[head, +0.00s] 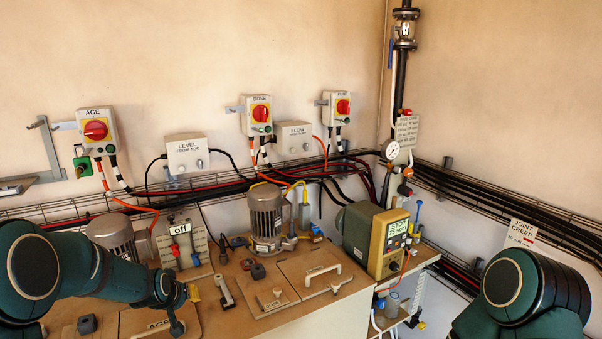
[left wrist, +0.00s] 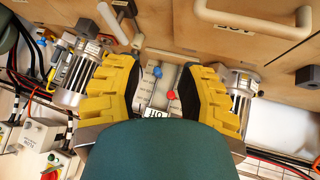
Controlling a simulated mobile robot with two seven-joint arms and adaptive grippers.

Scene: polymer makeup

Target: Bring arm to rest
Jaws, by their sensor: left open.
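My left arm (head: 75,270) comes in from the left over the wooden bench top. Its gripper (head: 190,293) shows only in part, as a small yellow piece at the wrist's end. In the left wrist view the two yellow and black fingers of this gripper (left wrist: 160,78) are spread apart with nothing between them. Beyond the gap is the panel with the "off" sign (left wrist: 156,113), with a blue and a red knob. My right arm (head: 525,290) is a green joint at the lower right; its gripper is out of view.
Two motors, grey (head: 265,213) and left (head: 112,235), stand on the bench with the off panel (head: 183,245). A lid with a pale handle (head: 322,272) lies flat. A green-and-tan pump unit (head: 375,238) stands at right. Red-knobbed switch boxes (head: 97,130) hang on the wall.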

